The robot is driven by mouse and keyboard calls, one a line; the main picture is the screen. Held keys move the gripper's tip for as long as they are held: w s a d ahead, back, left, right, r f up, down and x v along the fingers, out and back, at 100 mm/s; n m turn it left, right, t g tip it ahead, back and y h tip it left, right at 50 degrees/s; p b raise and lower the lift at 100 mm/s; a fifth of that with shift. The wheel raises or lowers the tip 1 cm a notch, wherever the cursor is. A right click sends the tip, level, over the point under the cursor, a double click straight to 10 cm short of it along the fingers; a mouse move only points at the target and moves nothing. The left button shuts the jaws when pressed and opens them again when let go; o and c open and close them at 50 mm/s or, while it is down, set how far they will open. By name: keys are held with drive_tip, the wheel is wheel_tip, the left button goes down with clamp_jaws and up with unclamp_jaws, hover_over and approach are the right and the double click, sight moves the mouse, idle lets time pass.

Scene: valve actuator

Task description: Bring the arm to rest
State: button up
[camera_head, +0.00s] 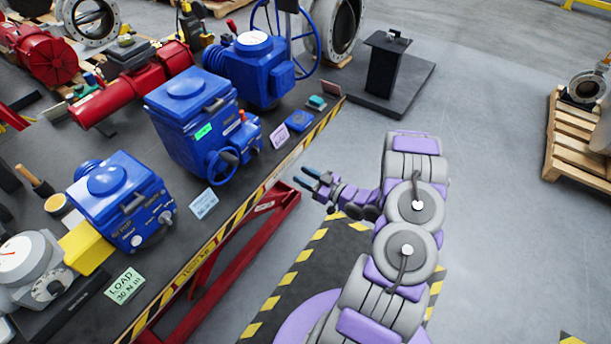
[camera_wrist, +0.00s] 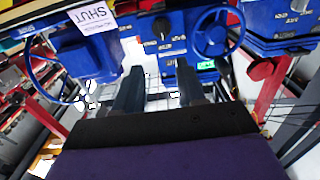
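My arm (camera_head: 404,215), grey and purple, stands right of the bench in the head view, bent with its forearm reaching left toward the bench edge. My gripper (camera_head: 308,178) is in the air just off that edge, apart from the blue actuators. In the wrist view its two dark fingers (camera_wrist: 158,88) are spread with a gap between them and nothing held. Beyond them are a blue actuator with a handwheel (camera_wrist: 215,35), which also shows in the head view (camera_head: 200,125), and an upside-down "SHUT" card (camera_wrist: 92,16).
The bench's striped front edge (camera_head: 235,215) lies left of my arm, over a red frame (camera_head: 235,262). Another blue actuator (camera_head: 118,200) stands nearer on the bench. A black pedestal (camera_head: 384,70) stands behind. A pallet (camera_head: 580,140) is at right. The floor right of my arm is clear.

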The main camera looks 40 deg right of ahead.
drive_tip(key=shift+w, duration=0.1)
idle(0.5)
drive_tip(key=w+d+r+g+h, duration=0.5)
drive_tip(key=g+h, duration=0.1)
drive_tip(key=s+a+r+m+g+h, duration=0.1)
drive_tip(key=s+a+r+g+h, duration=0.15)
drive_tip(key=r, duration=0.35)
drive_tip(key=s+a+r+m+g+h, duration=0.1)
drive_tip(key=s+r+g+h, duration=0.15)
drive_tip(key=s+r, duration=0.2)
drive_tip(key=s+a+r+m+g+y, duration=0.1)
drive_tip(key=s+a+r+g, duration=0.3)
drive_tip(key=s+a, duration=0.9)
drive_tip(key=s+a+r+m+g+y, duration=0.1)
drive_tip(key=s+a+r+g+y, duration=0.2)
drive_tip(key=s+a, duration=1.1)
drive_tip(key=s+r, duration=0.2)
drive_tip(key=s, duration=0.2)
drive_tip(key=shift+s+r+g+y, duration=0.3)
drive_tip(key=shift+r+g+y, duration=0.1)
